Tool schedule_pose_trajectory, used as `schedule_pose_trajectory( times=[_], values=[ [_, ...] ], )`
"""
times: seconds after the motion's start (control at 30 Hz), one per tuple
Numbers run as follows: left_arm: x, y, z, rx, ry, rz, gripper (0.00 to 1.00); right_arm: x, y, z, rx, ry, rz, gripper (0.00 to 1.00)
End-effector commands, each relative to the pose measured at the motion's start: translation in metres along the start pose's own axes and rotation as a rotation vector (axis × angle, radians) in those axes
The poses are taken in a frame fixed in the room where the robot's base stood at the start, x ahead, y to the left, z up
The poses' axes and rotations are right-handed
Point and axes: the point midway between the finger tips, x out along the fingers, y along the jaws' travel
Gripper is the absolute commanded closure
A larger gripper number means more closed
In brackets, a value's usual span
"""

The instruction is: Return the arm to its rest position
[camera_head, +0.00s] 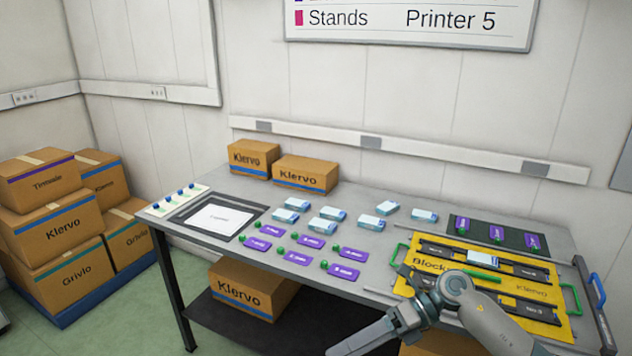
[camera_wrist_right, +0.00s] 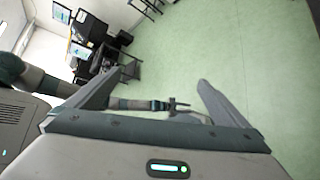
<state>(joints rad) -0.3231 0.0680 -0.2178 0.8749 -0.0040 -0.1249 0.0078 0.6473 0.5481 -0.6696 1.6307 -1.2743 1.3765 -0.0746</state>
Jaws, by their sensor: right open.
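My right arm comes in from the lower right of the head view, bent in front of the table's right end. In the right wrist view my right gripper (camera_wrist_right: 158,78) is open, its two fingers wide apart with nothing between them. It faces the green floor, clear of the table. Another arm of mine crosses behind the fingers in that view. A small pronged end (camera_wrist_right: 182,107), perhaps my left gripper, shows there, too small to tell open from shut. My left gripper is not in the head view.
Cardboard cartons (camera_head: 305,174) stand at the table's back. Open floor (camera_wrist_right: 240,45) shows below the wrist.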

Motion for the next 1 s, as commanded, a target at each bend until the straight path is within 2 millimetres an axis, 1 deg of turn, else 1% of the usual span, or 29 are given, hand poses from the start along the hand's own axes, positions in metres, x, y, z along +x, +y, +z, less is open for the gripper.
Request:
schedule_pose_trajectory(
  times=[0.03, 0.07, 0.17, 0.27, 0.3, 0.37, 0.4, 0.43, 0.5, 0.57, 0.6, 0.67, 0.7, 0.77, 0.8, 0.87, 0.9, 0.97, 1.0],
  values=[
    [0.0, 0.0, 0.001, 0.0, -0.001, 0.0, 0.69, 0.013, -0.006, 0.005, 0.086, -0.091, 0.086, 0.0],
    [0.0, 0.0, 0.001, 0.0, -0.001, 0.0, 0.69, 0.019, -0.009, 0.011, 0.137, -0.151, 0.135, 0.0],
    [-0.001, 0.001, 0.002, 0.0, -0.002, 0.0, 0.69, 0.028, -0.031, 0.026, 0.328, -0.354, 0.279, 0.0],
    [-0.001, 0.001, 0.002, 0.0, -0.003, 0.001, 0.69, 0.031, -0.069, 0.032, 0.544, -0.56, 0.399, 0.0],
    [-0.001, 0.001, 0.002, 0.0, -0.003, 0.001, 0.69, 0.031, -0.088, 0.03, 0.636, -0.644, 0.438, 0.0],
    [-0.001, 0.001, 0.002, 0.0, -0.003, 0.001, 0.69, 0.031, -0.122, 0.021, 0.781, -0.766, 0.488, 0.0],
    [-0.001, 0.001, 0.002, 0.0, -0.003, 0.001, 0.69, 0.031, -0.142, 0.013, 0.867, -0.837, 0.513, 0.0],
    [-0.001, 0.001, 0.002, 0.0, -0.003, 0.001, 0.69, 0.031, -0.158, 0.006, 0.929, -0.887, 0.527, 0.0],
    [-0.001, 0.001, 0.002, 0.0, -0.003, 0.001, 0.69, 0.033, -0.192, -0.014, 1.066, -0.991, 0.554, 0.0],
    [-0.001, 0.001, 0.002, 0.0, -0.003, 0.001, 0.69, 0.035, -0.219, -0.034, 1.174, -1.07, 0.567, 0.0],
    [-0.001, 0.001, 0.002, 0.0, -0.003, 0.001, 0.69, 0.038, -0.236, -0.05, 1.244, -1.118, 0.573, 0.0],
    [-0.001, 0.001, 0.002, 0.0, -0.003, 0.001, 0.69, 0.042, -0.26, -0.074, 1.344, -1.188, 0.577, 0.0],
    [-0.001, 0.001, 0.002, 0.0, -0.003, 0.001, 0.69, 0.046, -0.274, -0.091, 1.41, -1.23, 0.578, 0.0],
    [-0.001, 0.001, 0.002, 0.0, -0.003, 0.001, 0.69, 0.052, -0.295, -0.118, 1.504, -1.29, 0.576, 0.0],
    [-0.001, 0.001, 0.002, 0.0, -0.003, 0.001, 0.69, 0.057, -0.307, -0.136, 1.565, -1.328, 0.573, 0.0],
    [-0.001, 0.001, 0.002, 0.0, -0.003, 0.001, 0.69, 0.065, -0.324, -0.165, 1.656, -1.383, 0.564, 0.0],
    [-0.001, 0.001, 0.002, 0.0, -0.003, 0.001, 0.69, 0.07, -0.334, -0.185, 1.714, -1.417, 0.556, 0.0],
    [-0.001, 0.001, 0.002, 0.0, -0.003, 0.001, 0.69, 0.079, -0.347, -0.215, 1.802, -1.466, 0.545, 0.0],
    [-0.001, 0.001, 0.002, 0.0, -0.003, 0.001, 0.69, 0.086, -0.355, -0.236, 1.859, -1.497, 0.533, 0.0]
  ],
)
